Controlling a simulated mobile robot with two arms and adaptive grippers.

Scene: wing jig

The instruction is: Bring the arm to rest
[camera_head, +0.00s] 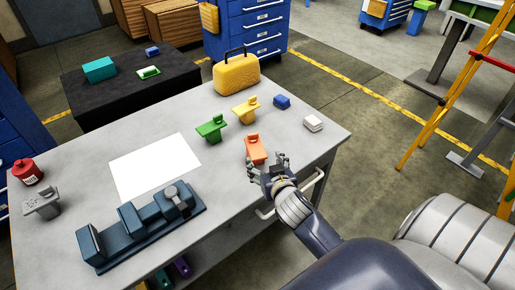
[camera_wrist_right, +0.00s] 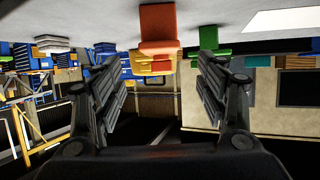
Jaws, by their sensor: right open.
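My right gripper (camera_head: 267,168) is open and empty at the right edge of the grey table (camera_head: 100,164), close to an orange part (camera_head: 256,148). In the right wrist view, which looks upside down, its two fingers (camera_wrist_right: 160,95) stand apart with nothing between them. The orange part (camera_wrist_right: 158,25) shows beyond the fingertips there, apart from them. A green part (camera_head: 211,127) and a yellow part (camera_head: 246,109) stand farther back on the table. My left gripper does not show in either view.
A yellow case (camera_head: 236,75), a blue block (camera_head: 282,102) and a white block (camera_head: 313,123) stand on the table's far side. A dark blue fixture (camera_head: 140,226), white sheet (camera_head: 154,160), grey part (camera_head: 41,204) and red can (camera_head: 27,171) are at left. A yellow ladder (camera_head: 452,95) stands right.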

